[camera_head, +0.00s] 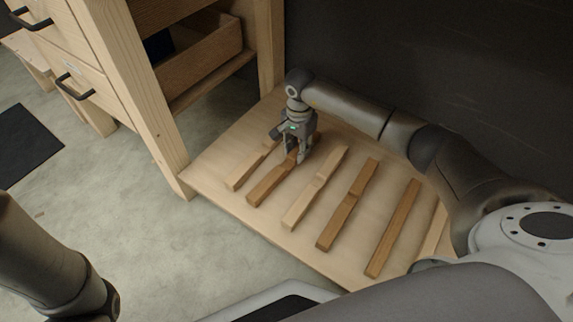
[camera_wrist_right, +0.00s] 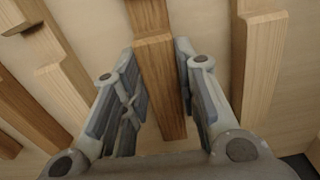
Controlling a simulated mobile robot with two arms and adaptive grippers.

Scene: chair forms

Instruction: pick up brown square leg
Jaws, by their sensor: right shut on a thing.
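Several wooden chair legs lie side by side on a light wooden board. The brown square leg (camera_head: 267,187), second from the left, is darker than its neighbours and has a stepped notch near its middle. My right gripper (camera_head: 297,157) reaches down over its far part and is shut on it. In the right wrist view the brown leg (camera_wrist_right: 161,85) runs between the two fingers of my right gripper (camera_wrist_right: 158,88). The head view hides the leg's far part behind the gripper. My left gripper is out of view.
A lighter leg (camera_head: 243,170) lies close on the left, and another light leg (camera_head: 309,197) on the right. Darker legs (camera_head: 345,211) lie farther right. The board (camera_head: 222,200) meets a wooden cabinet (camera_head: 138,85) with drawers at left and a dark wall behind.

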